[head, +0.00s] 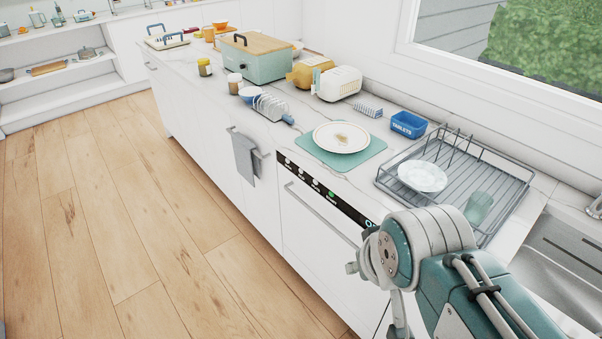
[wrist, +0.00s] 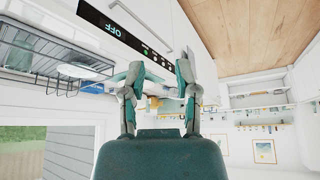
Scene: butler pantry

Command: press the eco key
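The dishwasher's black control panel (head: 322,188) runs along the top of its white front, under the counter edge. It carries a row of several small round keys with tiny labels; one key (head: 331,195) is green, the others pale. I cannot read which is the eco key. The panel also shows in the wrist view (wrist: 98,22), with a display reading OFF (wrist: 116,31) and the small keys (wrist: 155,57) beyond it. My gripper (wrist: 160,76) is open and empty, its two fingers apart, with the panel past the fingertips. In the head view my arm hides most of the gripper.
The dishwasher handle (head: 318,213) juts out below the panel. Above it on the counter lie a green mat (head: 312,154) with a plate (head: 341,138) and a dish rack (head: 459,187). A grey towel (head: 245,158) hangs left. The wooden floor is clear.

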